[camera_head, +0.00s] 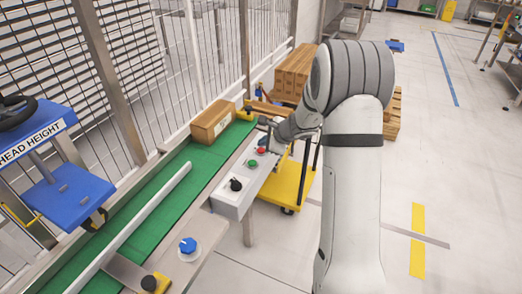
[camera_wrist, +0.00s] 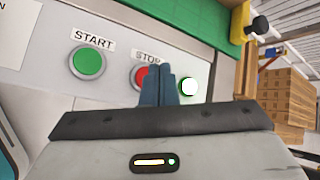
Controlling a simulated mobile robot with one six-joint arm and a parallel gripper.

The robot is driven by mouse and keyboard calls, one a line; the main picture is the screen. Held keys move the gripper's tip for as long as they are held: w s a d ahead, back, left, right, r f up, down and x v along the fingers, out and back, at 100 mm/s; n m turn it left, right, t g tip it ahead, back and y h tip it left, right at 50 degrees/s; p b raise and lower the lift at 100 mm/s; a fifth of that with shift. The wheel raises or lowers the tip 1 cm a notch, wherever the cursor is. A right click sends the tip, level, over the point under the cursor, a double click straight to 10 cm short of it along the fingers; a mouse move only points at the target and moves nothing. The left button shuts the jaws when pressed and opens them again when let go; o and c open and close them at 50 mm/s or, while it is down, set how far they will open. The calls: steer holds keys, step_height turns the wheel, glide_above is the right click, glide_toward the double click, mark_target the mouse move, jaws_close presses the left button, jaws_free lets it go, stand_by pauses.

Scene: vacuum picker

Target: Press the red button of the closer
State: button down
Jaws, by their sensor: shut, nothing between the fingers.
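The red button (camera_wrist: 143,76) sits under a STOP label on a grey control panel (camera_wrist: 119,76) in the wrist view. It also shows in the head view (camera_head: 261,150) on the light box beside the conveyor. My gripper (camera_wrist: 158,70) is shut and empty. Its blue fingertips stand in front of the panel, covering the red button's right part and part of the label. I cannot tell whether they touch it. A green START button (camera_wrist: 88,61) is to the left, and a lit whitish-green button (camera_wrist: 188,86) is just right of the fingers.
A cardboard box (camera_head: 211,122) sits on the green conveyor (camera_head: 150,190). A black knob (camera_head: 236,184) is on the control box's near end. A yellow cart (camera_head: 288,183) and stacked boxes (camera_head: 294,72) stand behind my arm. Open floor lies to the right.

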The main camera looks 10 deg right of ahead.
steer(key=shift+f, duration=0.15)
steer(key=shift+f+b, duration=0.3)
steer(key=shift+b, duration=0.3)
steer(key=shift+f+b, duration=0.35)
steer(key=shift+b, duration=0.05)
stand_by(0.6)
steer(key=shift+r, duration=0.1)
steer(key=shift+r+p, duration=0.5)
steer(key=shift+r, duration=0.2)
step_height(320, 180, up, 5)
steer(key=p, duration=0.4)
stand_by(0.9)
